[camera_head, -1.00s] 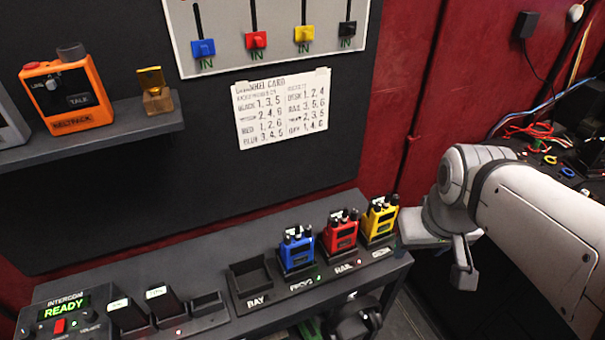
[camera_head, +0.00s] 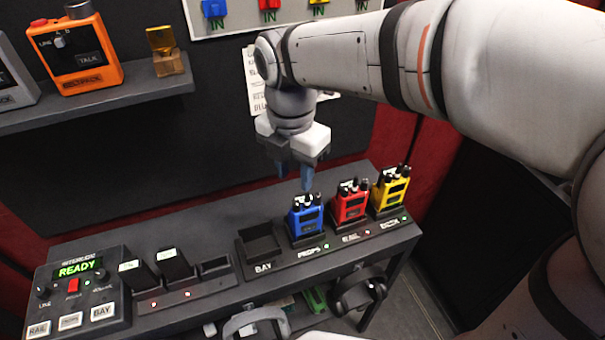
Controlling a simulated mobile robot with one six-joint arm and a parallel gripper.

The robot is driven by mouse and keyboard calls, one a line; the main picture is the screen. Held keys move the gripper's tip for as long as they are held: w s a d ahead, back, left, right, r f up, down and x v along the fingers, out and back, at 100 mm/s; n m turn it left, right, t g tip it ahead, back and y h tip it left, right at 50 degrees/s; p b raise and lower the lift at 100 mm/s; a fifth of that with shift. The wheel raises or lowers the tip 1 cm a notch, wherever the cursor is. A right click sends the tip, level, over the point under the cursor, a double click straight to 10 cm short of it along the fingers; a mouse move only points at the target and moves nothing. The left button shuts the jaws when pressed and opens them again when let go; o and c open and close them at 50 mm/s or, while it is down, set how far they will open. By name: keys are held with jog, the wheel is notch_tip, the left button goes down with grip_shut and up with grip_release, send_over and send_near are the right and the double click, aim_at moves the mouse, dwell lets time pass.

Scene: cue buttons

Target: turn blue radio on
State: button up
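The blue radio (camera_head: 306,221) stands upright in its charger slot labelled PROPS, with dark knobs on its top. A green light shows by its label. My gripper (camera_head: 294,177) is above and slightly left of the blue radio, pointing down. Its two fingers look apart, with nothing between them. I cannot tell whether a fingertip touches the radio's top. The red radio (camera_head: 350,204) and the yellow radio (camera_head: 390,192) stand in slots to the right.
An empty slot (camera_head: 261,246) labelled BAY lies left of the blue radio. The intercom box (camera_head: 75,290) reads READY at the far left. An orange beltpack (camera_head: 76,58) sits on the shelf above. Headphones (camera_head: 360,292) hang below the front edge.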

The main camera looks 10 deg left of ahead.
aim_at(296, 203)
notch_tip(296, 203, down, 8)
jog(key=shift+d+r, duration=0.1)
jog(key=shift+r, duration=0.15)
grip_shut()
dwell(0.4)
